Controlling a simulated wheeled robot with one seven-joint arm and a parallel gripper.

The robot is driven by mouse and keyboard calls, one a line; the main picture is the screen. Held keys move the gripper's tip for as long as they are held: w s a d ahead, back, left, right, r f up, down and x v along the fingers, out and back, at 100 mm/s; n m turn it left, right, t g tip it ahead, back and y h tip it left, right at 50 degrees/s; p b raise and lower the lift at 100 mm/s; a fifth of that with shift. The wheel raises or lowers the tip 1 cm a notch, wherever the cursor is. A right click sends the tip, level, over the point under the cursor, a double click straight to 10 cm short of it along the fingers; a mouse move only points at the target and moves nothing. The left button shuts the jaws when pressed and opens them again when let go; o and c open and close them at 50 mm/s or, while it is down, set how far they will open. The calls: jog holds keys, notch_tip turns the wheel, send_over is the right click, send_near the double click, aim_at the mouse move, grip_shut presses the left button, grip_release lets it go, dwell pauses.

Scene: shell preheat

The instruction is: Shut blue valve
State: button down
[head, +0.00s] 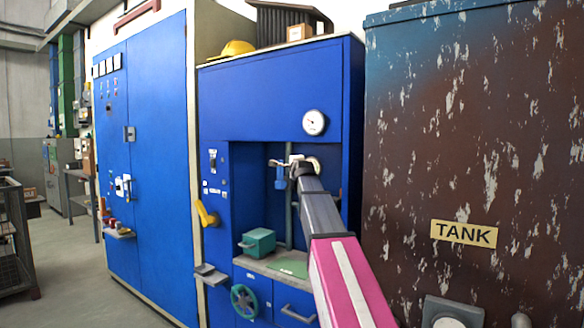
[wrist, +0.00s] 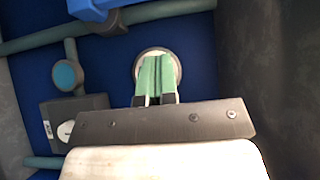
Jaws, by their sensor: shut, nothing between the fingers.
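A blue valve handle (head: 281,178) hangs from a pipe inside the recess of the blue cabinet, left of the end of my arm. A blue part on a grey-green pipe, likely the same handle, is cut off at the top of the wrist view (wrist: 95,8). My gripper (wrist: 156,60) has its green fingers together and empty, in front of a round pale-rimmed fitting (wrist: 176,66) on the blue back wall. The fingers appear apart from the blue part. In the head view my arm hides part of the recess, and the fingertips are not clear.
The rusty tank (head: 450,160) stands close on the right of my arm. A teal box (head: 258,243) sits on the recess shelf. A yellow lever (head: 207,213) and a green handwheel (head: 244,301) stick out from the front. A gauge (head: 315,122) is above the recess.

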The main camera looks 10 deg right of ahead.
aim_at(281, 162)
jog(key=shift+w+a, duration=0.45)
jog(key=shift+w, duration=1.2)
jog(key=shift+w+a, duration=0.5)
jog(key=shift+w, duration=1.1)
jog(key=shift+w+a, duration=0.45)
jog(key=shift+w, duration=1.2)
jog(key=shift+w, duration=0.1)
jog(key=shift+w+a+r, duration=0.15)
jog(key=shift+a, duration=0.1)
